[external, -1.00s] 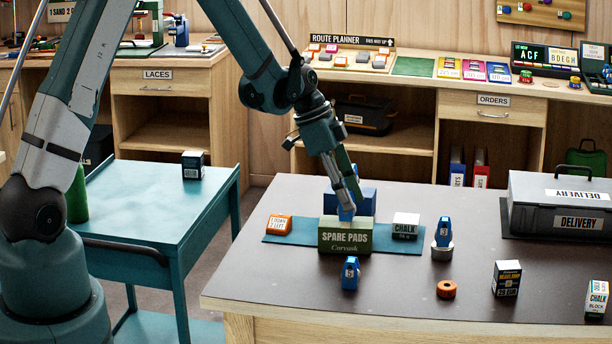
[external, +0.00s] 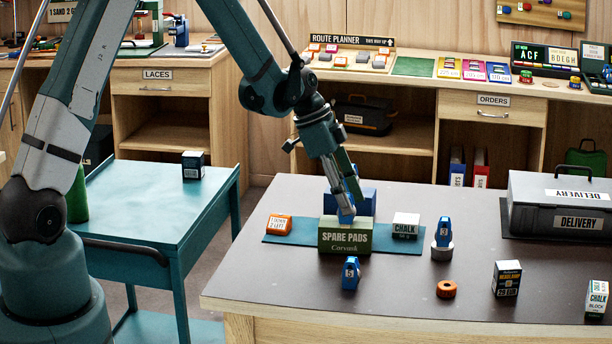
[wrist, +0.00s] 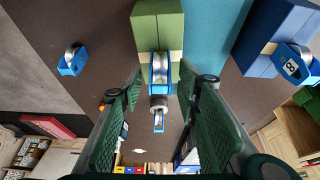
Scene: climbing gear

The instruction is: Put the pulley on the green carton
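The green carton (external: 344,238), marked SPARE PADS, stands at the front of a teal mat. A blue pulley with a silver wheel (wrist: 160,75) is on top of it, near one end. In the external view this pulley is small and partly hidden between my fingers. My gripper (wrist: 160,78) is over the carton with its green-padded fingers spread, one on each side of the pulley. Gaps show between the pulley and both pads in the wrist view. The carton also shows in the wrist view (wrist: 157,28).
A blue carton (external: 366,201) stands close behind.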

